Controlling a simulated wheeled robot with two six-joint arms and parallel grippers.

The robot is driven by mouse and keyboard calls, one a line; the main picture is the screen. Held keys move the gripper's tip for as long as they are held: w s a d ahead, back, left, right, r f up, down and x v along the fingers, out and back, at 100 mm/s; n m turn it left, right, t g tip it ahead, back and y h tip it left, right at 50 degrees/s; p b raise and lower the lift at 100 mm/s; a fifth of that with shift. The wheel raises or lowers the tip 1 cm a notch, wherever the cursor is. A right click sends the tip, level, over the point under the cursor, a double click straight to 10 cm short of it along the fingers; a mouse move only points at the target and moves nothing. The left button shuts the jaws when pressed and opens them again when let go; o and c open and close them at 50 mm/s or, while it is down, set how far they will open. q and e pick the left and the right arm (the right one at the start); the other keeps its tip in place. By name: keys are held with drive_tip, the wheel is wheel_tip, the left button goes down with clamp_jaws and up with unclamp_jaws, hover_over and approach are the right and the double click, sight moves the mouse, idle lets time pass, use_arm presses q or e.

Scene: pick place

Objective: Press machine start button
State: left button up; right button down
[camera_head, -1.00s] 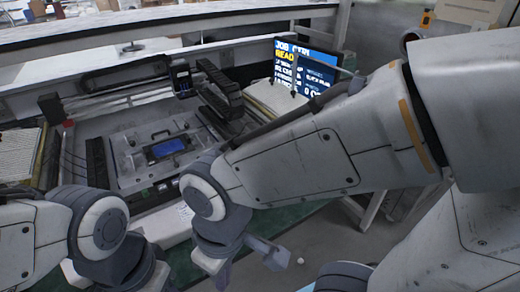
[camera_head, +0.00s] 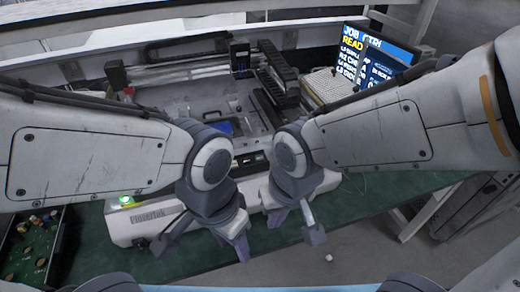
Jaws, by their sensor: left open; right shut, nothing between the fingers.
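A green lit button (camera_head: 125,200) sits at the left end of a white machine front (camera_head: 145,226) that carries a dark brand label. My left gripper (camera_head: 203,243) is open and empty, in front of the machine front, to the right of the green button and apart from it. My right gripper (camera_head: 296,226) is shut and empty, farther right near the machine's right front. My arms and wrists hide part of the machine's middle and front. I cannot read any marking on the button.
The machine bed holds a blue-screened part (camera_head: 221,127) and a black cable chain (camera_head: 278,75). A lit monitor (camera_head: 372,52) stands at the back right. A dark tray with small parts (camera_head: 35,245) is at the lower left. The green table top (camera_head: 385,190) is clear at right.

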drive_tip(key=w+a+r+m+t+p, duration=0.2)
drive_tip(key=w+r+m+t+p, duration=0.15)
drive_tip(key=w+m+p, duration=0.6)
drive_tip(key=m+t+y+p, duration=0.3)
drive_tip(key=m+p, duration=0.3)
drive_tip(key=m, duration=0.9)
hover_over(262, 160)
drive_tip(key=shift+n, duration=0.25)
drive_tip(key=shift+f, duration=0.1)
wheel_tip(262, 160, down, 8)
drive_tip(key=b, duration=0.6)
drive_tip(key=shift+r+b, duration=0.25)
drive_tip(key=shift+b, duration=0.15)
drive_tip(key=shift+f+b, duration=0.4)
drive_tip(key=shift+f, duration=0.2)
drive_tip(key=shift+f, duration=0.1)
drive_tip(key=shift+f, duration=0.3)
